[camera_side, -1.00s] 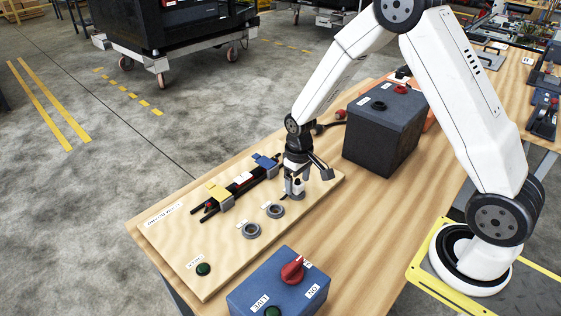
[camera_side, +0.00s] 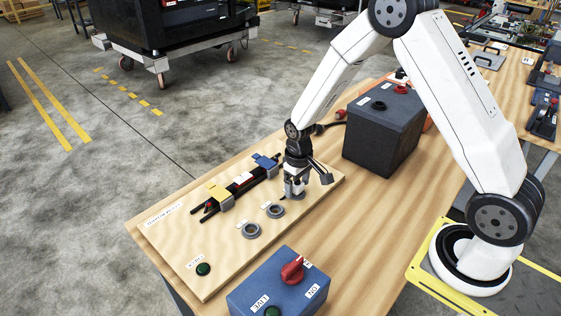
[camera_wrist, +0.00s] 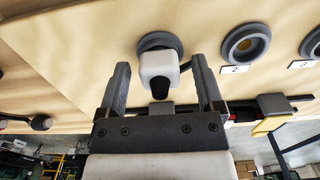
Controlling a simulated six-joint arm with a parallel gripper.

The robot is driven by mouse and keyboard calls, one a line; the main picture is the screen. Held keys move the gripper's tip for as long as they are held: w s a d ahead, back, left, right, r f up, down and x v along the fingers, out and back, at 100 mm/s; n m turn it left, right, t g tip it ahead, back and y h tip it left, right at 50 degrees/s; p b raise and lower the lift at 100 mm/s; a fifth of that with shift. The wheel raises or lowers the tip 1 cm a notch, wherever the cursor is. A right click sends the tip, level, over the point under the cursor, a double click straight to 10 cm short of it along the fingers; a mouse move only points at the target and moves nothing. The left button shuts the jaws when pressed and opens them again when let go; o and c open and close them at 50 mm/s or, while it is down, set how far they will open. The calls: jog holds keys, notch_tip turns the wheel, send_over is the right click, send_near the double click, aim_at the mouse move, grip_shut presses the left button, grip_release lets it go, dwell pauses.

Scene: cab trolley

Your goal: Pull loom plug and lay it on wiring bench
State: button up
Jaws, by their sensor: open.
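The loom plug (camera_wrist: 160,66) is a white block with a dark end, seated at a grey ring socket (camera_wrist: 160,41) on the pale board in the wrist view. My gripper (camera_wrist: 161,77) is open, with one dark finger on each side of the plug; gaps show between plug and fingers. In the side view my gripper (camera_side: 294,190) points down at the board's right part and hides most of the plug. The wooden wiring bench (camera_side: 365,222) lies under the board, bare to its right.
Two more ring sockets (camera_side: 275,211) (camera_side: 251,230) sit beside the gripper. Dark cables with yellow and blue clips (camera_side: 220,194) lie behind them. A blue box with a red switch (camera_side: 291,271) stands in front, and a black battery (camera_side: 384,134) stands behind right.

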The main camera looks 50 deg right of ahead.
aim_at(297, 183)
grip_shut()
dwell(0.3)
jog(key=shift+r, duration=0.45)
jog(key=shift+r, duration=0.35)
jog(key=shift+r, duration=0.35)
jog(key=shift+r, duration=0.35)
jog(key=shift+r, duration=0.7)
jog(key=shift+r, duration=0.35)
